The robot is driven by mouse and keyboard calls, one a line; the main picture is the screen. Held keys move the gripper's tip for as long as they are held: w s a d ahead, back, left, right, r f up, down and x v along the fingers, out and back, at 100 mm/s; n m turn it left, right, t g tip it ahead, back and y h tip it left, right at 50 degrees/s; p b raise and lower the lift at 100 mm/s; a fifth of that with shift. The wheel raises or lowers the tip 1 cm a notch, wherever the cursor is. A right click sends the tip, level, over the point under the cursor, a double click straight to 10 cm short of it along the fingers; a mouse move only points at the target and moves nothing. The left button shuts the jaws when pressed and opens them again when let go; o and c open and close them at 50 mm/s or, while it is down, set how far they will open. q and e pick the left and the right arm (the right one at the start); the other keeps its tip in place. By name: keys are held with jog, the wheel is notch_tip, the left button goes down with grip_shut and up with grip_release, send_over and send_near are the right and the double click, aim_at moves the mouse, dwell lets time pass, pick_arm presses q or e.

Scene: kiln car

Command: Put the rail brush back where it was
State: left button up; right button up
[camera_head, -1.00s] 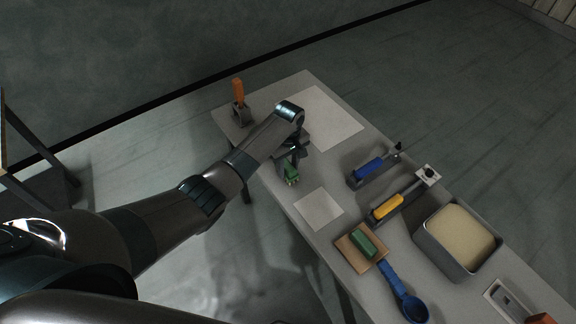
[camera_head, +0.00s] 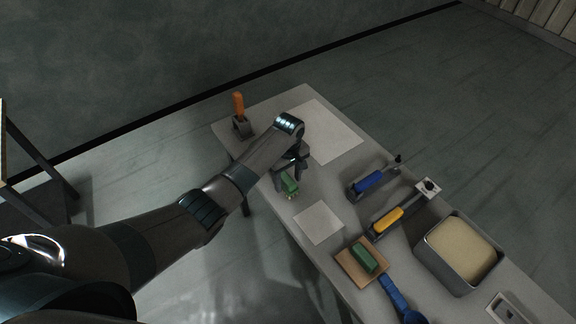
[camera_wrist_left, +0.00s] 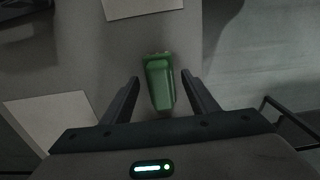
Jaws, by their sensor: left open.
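The rail brush appears to be the small green piece (camera_head: 289,184) with a pale lower edge, near the table's left edge, between a large and a small pale sheet. My left gripper (camera_head: 289,169) is over it. In the left wrist view the green piece (camera_wrist_left: 159,84) sits between the two open fingers (camera_wrist_left: 162,92), with a gap on each side. It seems to rest on the table; its underside is hidden. My right gripper is out of view.
The table (camera_head: 330,182) holds a small pale sheet (camera_head: 318,222), a large pale sheet (camera_head: 325,130), an orange-handled tool (camera_head: 238,104) in a holder, blue-handled (camera_head: 369,181) and yellow-handled (camera_head: 388,220) tools, a green block (camera_head: 364,258) on a brown square, and a bin (camera_head: 460,252).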

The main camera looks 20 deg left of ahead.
aim_at(288, 180)
pick_arm(q)
notch_tip(288, 180, up, 12)
jog(key=b, duration=0.1)
jog(key=shift+f+b, duration=0.25)
jog(key=shift+b, duration=0.15)
jog(key=shift+s+f, duration=0.15)
dwell(0.5)
